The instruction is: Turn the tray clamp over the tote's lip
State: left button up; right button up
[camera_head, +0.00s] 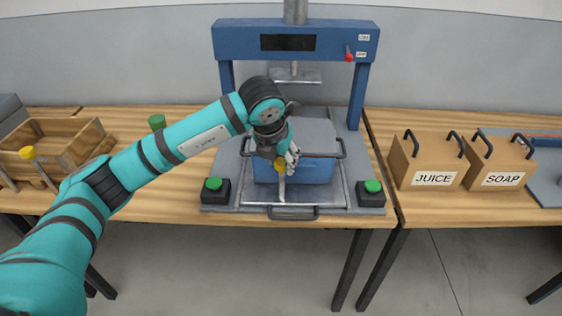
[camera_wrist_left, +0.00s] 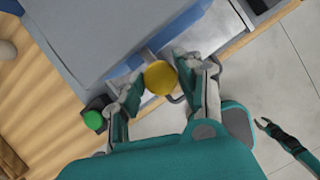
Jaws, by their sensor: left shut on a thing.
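The tray clamp shows as a yellow knob (camera_head: 279,164) and a pale metal bar (camera_head: 282,189) at the front of the blue tote (camera_head: 318,172). The tote stands on the metal tray (camera_head: 332,193) under the press and has a grey top. My left gripper (camera_head: 286,158) reaches down over the tote's front and is shut on the clamp's knob. In the left wrist view the yellow knob (camera_wrist_left: 160,77) sits between its two fingers. The fingers partly hide the clamp's contact with the lip. My right gripper (camera_wrist_left: 267,124) shows only in the left wrist view, empty, its fingers apart.
The blue press frame (camera_head: 294,40) stands over the tote, with a plate (camera_head: 296,76) hanging above. Green buttons (camera_head: 213,184) (camera_head: 373,186) flank the tray. A wooden crate (camera_head: 52,150) is at left; JUICE (camera_head: 428,162) and SOAP (camera_head: 500,165) bags are at right.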

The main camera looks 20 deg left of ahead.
dwell(0.4)
pick_arm(q)
jog(key=o, duration=0.8)
jog(key=shift+o, duration=0.2)
jog(key=v, duration=1.2)
